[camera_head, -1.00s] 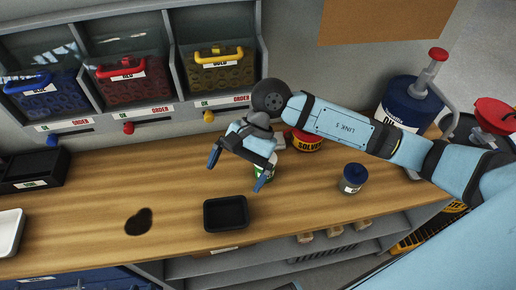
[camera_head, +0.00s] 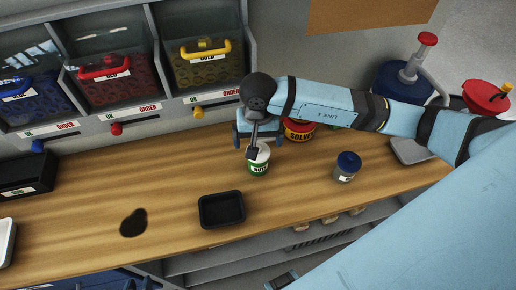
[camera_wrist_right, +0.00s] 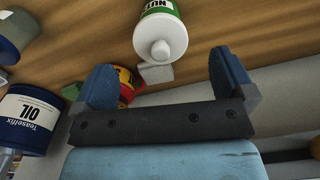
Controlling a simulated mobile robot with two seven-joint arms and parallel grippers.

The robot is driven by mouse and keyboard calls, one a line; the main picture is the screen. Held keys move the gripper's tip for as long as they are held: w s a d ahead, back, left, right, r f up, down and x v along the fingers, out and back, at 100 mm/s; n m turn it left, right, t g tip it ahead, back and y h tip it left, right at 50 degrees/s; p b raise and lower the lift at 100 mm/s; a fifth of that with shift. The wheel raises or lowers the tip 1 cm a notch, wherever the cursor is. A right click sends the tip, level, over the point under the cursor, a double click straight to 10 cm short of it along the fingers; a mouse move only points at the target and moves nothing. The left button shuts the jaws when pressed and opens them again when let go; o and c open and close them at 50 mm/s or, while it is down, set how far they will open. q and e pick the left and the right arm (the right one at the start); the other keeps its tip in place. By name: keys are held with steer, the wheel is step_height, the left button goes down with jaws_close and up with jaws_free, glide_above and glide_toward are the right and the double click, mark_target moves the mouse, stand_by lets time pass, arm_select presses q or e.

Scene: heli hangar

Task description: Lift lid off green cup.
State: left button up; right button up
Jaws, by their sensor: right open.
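The green cup (camera_head: 259,168) stands on the wooden bench in the head view, with a white lid (camera_head: 262,152) on it. In the right wrist view the cup (camera_wrist_right: 157,8) appears upside down at the top, its white lid (camera_wrist_right: 160,40) and round knob facing my gripper. My right gripper (camera_head: 247,146) is just behind and left of the cup, partly overlapping it in the head view. In the wrist view it (camera_wrist_right: 166,84) is open and empty, and the lid lies beyond the fingertips, apart from them.
A red and yellow solvent can (camera_head: 299,131) stands close behind the cup. A blue-lidded jar (camera_head: 346,167) is to the right, and a black tray (camera_head: 221,210) is in front. Bins line the back left.

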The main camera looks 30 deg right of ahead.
mark_target(264, 152)
step_height(264, 152, down, 5)
steer(key=shift+w+d+r+p, duration=0.1)
steer(key=shift+p, duration=0.55)
steer(key=c, duration=0.9)
